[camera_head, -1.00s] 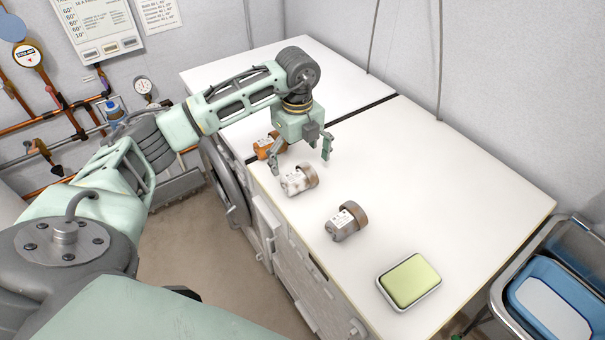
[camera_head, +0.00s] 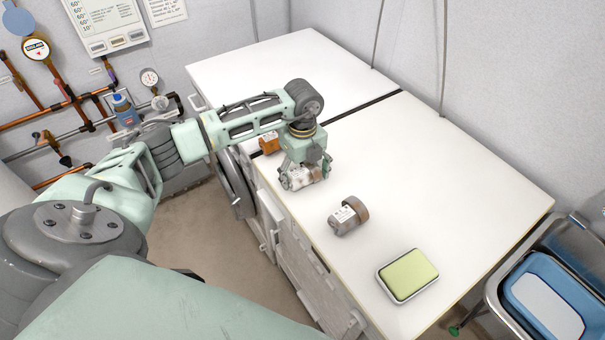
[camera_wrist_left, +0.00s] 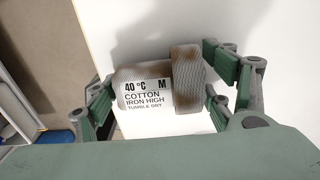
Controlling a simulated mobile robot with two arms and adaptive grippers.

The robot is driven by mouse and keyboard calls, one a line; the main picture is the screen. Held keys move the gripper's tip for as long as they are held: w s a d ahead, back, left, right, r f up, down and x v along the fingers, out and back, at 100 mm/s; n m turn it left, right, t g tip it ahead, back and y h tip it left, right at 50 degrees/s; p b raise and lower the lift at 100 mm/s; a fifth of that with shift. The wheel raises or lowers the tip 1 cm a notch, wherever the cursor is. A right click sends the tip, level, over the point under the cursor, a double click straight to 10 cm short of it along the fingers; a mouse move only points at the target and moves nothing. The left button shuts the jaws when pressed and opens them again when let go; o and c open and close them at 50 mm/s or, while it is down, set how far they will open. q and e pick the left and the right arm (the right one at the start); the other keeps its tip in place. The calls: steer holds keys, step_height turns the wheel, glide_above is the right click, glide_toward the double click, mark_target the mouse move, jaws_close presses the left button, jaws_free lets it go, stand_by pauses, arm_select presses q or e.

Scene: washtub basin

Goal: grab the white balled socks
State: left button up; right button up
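The white balled socks (camera_head: 298,179) lie on the white worktop near its front edge, with a brownish stained cuff. In the left wrist view the socks (camera_wrist_left: 150,88) show a printed care label. My left gripper (camera_head: 305,178) is lowered over them. In the left wrist view its fingers (camera_wrist_left: 160,100) stand open on either side of the socks, close to both ends; I cannot tell whether they touch. Orange balled socks (camera_head: 269,143) lie just behind, partly hidden by my arm. Grey balled socks (camera_head: 346,218) lie nearer, to the right. My right gripper is not in view.
A yellow-green sponge-like block in a metal dish (camera_head: 408,275) lies at the near part of the worktop (camera_head: 440,180). The wall is behind. The middle and back of the worktop are clear.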

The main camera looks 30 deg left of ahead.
arm_select(q)
steer(key=c, duration=0.7)
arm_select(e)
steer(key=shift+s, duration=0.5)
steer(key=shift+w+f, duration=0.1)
